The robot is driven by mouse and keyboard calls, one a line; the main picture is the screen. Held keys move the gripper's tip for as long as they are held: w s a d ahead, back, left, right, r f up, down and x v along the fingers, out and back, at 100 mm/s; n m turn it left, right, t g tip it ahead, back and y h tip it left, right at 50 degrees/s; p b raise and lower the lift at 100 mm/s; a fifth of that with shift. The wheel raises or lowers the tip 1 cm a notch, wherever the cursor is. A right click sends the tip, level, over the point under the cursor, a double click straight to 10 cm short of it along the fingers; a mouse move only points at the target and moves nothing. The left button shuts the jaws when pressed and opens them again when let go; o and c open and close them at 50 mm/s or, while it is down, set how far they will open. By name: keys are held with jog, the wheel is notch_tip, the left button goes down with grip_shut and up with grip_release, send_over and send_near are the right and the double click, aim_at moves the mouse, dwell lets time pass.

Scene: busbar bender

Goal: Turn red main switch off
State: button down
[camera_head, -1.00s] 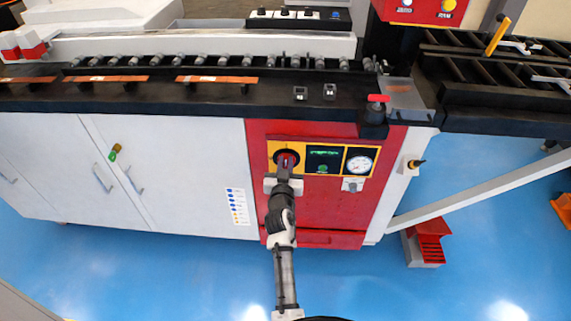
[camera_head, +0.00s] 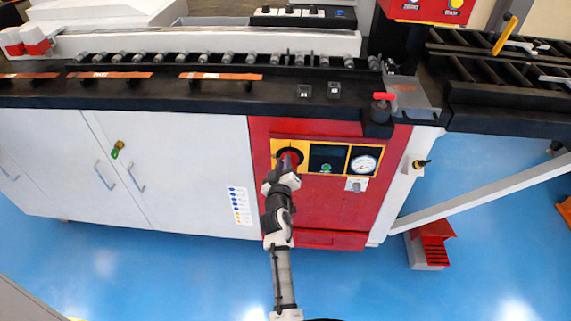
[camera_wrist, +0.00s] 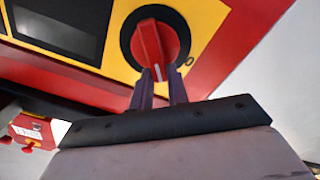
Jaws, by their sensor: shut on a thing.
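The red main switch (camera_wrist: 152,42) is a knob on a round black base, set in a yellow panel. In the wrist view its white mark points toward my fingers, near a "0" printed on the yellow. My gripper (camera_wrist: 160,74) is shut on the knob, one finger at each side of its lower end. In the head view the switch (camera_head: 290,156) is partly hidden behind my gripper (camera_head: 288,166). The display (camera_head: 327,157) beside the switch is dark, with a green spot at its bottom.
A round gauge (camera_head: 363,164) sits right of the display on the red cabinet front (camera_head: 335,215). White cabinet doors (camera_head: 190,170) lie to the left. A slanted white beam (camera_head: 480,192) and a red step (camera_head: 433,245) stand to the right. The blue floor in front is clear.

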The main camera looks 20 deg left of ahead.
jog(key=n, duration=0.4)
jog(key=shift+s+a+f+n, duration=0.1)
jog(key=shift+a+f+n, duration=0.2)
jog(key=shift+a, duration=0.05)
jog(key=n, duration=0.2)
jog(key=f+n, duration=0.1)
jog(key=n, duration=0.2)
jog(key=shift+a+n, duration=0.15)
jog(key=shift+n, duration=0.15)
jog(key=shift+f, duration=0.1)
jog(key=c, duration=1.4)
grip_release()
jog(key=shift+o, duration=0.2)
jog(key=shift+f, duration=0.1)
jog(key=shift+s, duration=0.2)
